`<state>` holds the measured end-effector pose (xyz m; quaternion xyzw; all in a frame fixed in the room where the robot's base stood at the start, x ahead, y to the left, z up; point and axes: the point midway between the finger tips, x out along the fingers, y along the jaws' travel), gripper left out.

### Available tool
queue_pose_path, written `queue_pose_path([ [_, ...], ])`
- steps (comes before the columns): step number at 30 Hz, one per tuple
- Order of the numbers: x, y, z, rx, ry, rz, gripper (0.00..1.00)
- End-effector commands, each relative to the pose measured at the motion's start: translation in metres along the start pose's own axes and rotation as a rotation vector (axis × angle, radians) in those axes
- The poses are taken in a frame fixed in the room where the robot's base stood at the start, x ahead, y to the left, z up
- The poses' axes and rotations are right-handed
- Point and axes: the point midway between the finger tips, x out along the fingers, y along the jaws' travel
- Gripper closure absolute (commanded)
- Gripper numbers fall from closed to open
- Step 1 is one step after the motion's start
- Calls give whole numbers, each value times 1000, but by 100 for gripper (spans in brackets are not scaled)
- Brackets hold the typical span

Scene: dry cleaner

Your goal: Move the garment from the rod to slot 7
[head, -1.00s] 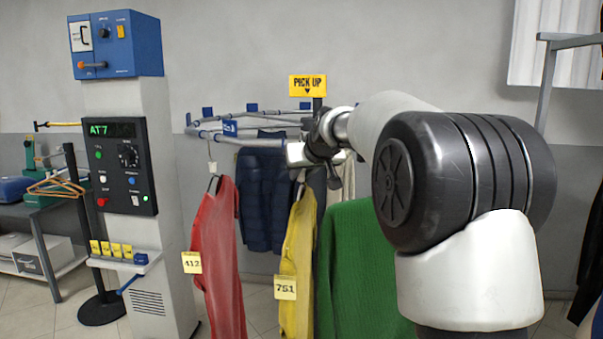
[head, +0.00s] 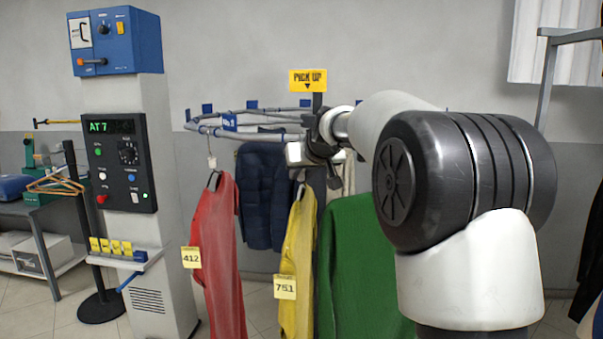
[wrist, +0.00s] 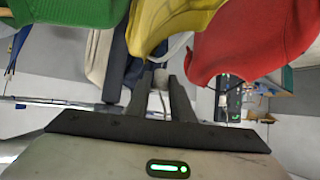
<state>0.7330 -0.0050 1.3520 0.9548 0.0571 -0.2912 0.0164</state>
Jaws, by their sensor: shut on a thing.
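A yellow garment (head: 297,250) with a yellow tag reading 751 (head: 285,287) hangs upright below my gripper (head: 306,168). In the wrist view, my gripper's dark fingers (wrist: 160,92) are shut at the top of the yellow garment (wrist: 165,28), apparently on its hanger; the exact grip is mostly hidden. The grey rail (head: 262,135) with blue slot markers (head: 252,104) curves just behind my gripper. I cannot tell whether the hanger touches the rail. The display (head: 108,127) on the control post reads AT 7. No slot number is clearly legible.
A red garment (head: 217,255) tagged 412 hangs close on the left, a green one (head: 358,270) close on the right. A navy quilted jacket (head: 263,195) hangs behind. A yellow PICK UP sign (head: 307,80) stands above my gripper. The control post (head: 160,220) is further left.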

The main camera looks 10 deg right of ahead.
Motion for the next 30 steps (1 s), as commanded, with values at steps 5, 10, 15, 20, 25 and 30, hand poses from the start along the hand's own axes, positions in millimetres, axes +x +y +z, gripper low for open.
queue_pose_path([
  [5,0,0,0,0,2,0,100],
  [10,0,0,0,0,2,0,100],
  [15,0,0,0,0,2,0,66],
  [20,1,0,1,0,1,0,57],
  [25,1,0,2,0,-1,0,57],
  [30,-13,1,1,0,2,1,57],
])
